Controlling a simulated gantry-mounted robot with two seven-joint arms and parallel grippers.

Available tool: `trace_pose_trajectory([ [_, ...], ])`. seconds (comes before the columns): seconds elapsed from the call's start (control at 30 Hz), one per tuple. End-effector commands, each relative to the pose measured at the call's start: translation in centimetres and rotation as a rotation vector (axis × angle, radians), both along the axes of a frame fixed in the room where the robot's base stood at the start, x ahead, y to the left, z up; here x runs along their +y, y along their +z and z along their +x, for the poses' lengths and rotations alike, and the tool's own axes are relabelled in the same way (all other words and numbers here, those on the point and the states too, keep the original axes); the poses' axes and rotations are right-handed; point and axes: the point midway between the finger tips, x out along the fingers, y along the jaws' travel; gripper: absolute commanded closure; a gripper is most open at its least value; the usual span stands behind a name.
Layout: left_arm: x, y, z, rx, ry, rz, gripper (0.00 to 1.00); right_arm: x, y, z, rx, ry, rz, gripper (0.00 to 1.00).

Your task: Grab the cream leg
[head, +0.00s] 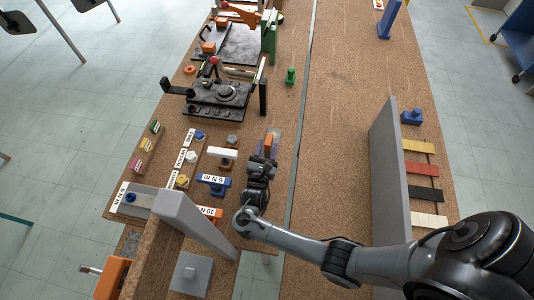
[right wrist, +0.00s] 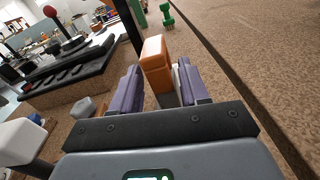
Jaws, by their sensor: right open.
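A cream strip (head: 428,220) lies at the right of the bench in the head view, nearest in a row of coloured strips. I cannot tell whether this is the cream leg. My right gripper (head: 270,142) is over the middle of the bench, well left of that strip. Its purple fingers are apart in the right wrist view (right wrist: 160,84). An orange block (right wrist: 156,62) shows between them, with a pale piece beside it; I cannot tell whether the fingers touch it. My left gripper is not in view.
A grey upright panel (head: 388,165) stands between my right gripper and the strips. A white-topped handle (head: 222,153) and a blue handle (head: 214,182) stand left of the gripper. A black fixture (head: 222,98) is farther back. A green dumbbell-shaped piece (head: 290,76) stands near bare bench.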

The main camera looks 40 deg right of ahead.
Motion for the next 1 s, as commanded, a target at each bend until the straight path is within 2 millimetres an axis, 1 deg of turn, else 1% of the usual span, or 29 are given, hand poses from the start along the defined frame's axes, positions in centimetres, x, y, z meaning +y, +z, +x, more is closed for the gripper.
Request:
trace_pose_trajectory([
  [0.03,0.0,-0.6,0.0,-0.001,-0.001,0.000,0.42,0.5,-0.8,-0.4,0.025,-0.005,-0.033,0.55],
  [0.2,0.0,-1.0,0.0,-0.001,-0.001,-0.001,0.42,0.7,-1.2,-0.7,0.071,-0.017,-0.098,0.55],
  [0.27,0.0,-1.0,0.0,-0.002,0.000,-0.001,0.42,0.5,-1.2,-0.6,0.074,-0.017,-0.104,0.55],
  [0.63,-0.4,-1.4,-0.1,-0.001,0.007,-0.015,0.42,-2.5,-1.2,1.6,0.073,-0.016,-0.103,0.55],
  [0.73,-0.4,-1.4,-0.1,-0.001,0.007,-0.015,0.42,-2.9,-1.2,1.9,0.073,-0.016,-0.102,0.55],
  [0.93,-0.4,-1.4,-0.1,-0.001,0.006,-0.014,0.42,-2.9,-1.1,1.9,0.074,-0.016,-0.101,0.55],
  [0.97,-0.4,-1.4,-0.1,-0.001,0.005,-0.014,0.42,-2.9,-1.1,1.9,0.074,-0.016,-0.101,0.57],
  [1.0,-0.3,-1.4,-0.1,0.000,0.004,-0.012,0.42,-2.9,-1.1,1.9,0.074,-0.016,-0.101,0.63],
])
